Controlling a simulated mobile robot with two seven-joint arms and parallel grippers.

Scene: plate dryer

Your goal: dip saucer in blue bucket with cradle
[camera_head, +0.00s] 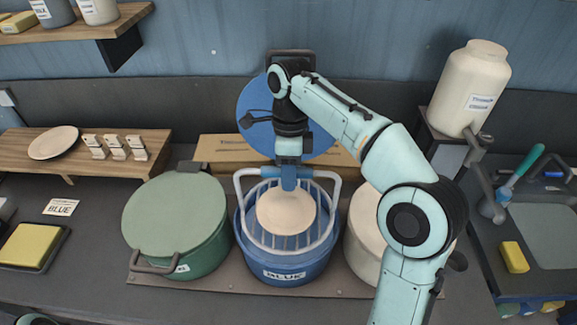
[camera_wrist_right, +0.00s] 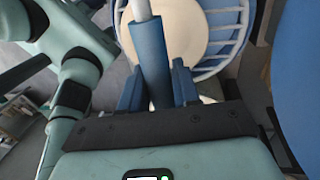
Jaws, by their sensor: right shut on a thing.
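The blue bucket (camera_head: 284,270) stands open at the middle of the counter. A wire cradle (camera_head: 251,222) with a white bail handle is at its mouth; how deep it sits I cannot tell. The pale, round saucer (camera_head: 285,210) lies in the cradle; it also shows in the right wrist view (camera_wrist_right: 172,38). My right gripper (camera_head: 289,180) is above the far side of the bucket, shut on the blue grip of the cradle handle (camera_wrist_right: 152,65). The wires also show in the wrist view (camera_wrist_right: 228,42). My left gripper is not in view.
A green lidded bucket (camera_head: 175,215) stands close on the left, a white bucket (camera_head: 365,250) close on the right, partly behind my arm. A blue round lid (camera_head: 252,103) stands behind. A wooden rack (camera_head: 115,170) holds another saucer (camera_head: 53,142). A dispenser jug (camera_head: 468,88) is at right.

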